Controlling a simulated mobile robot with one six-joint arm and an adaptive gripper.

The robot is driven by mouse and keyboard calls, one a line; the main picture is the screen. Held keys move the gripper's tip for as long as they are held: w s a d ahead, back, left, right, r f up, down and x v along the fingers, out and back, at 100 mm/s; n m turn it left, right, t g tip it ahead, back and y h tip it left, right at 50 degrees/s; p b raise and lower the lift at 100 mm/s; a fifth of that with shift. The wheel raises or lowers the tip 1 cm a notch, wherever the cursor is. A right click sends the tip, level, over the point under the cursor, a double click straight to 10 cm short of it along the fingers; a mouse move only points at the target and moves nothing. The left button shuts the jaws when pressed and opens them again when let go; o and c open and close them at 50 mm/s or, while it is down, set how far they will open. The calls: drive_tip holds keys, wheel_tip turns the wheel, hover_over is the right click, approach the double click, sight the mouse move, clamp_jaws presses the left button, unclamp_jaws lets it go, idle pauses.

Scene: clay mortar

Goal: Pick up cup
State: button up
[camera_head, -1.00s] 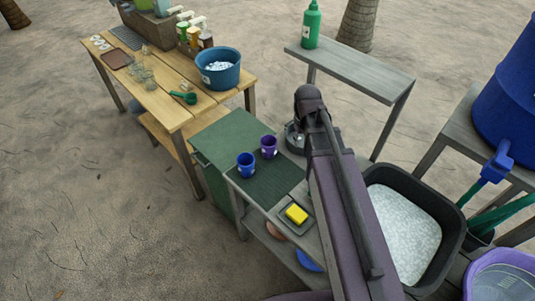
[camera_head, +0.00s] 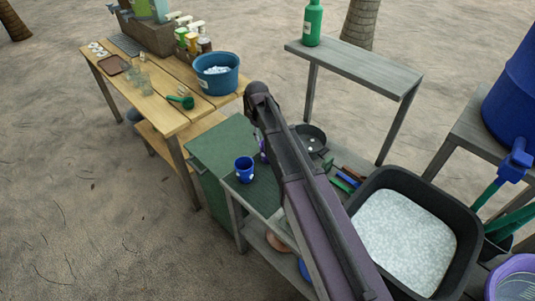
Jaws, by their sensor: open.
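A blue cup (camera_head: 245,169) stands upright on the dark mat (camera_head: 262,194) on the grey counter. A purple cup (camera_head: 263,152) is beside it to the right, and my arm hides most of it. My arm reaches up from the bottom and bends at its top joint, left of the pan.
A dark pan (camera_head: 311,139) and coloured utensils (camera_head: 347,180) lie right of my arm. A black tub (camera_head: 462,240) of white pebbles is at the right. A wooden table (camera_head: 155,98) holds a blue basin (camera_head: 216,80). A green bottle (camera_head: 312,22) stands on a raised shelf (camera_head: 355,68).

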drive_tip(key=shift+f, duration=0.15)
drive_tip(key=b, duration=0.9)
hover_over(264, 162)
drive_tip(key=f, duration=0.8)
drive_tip(key=shift+s+a+f, duration=0.15)
drive_tip(key=shift+s+a, duration=0.1)
drive_tip(key=shift+a, duration=0.05)
drive_tip(key=shift+f, duration=0.2)
drive_tip(key=f+b, duration=0.4)
drive_tip(key=shift+w+d+f+b, duration=0.15)
drive_tip(key=shift+w+f+b, duration=0.15)
drive_tip(key=shift+f+b, duration=0.1)
clamp_jaws()
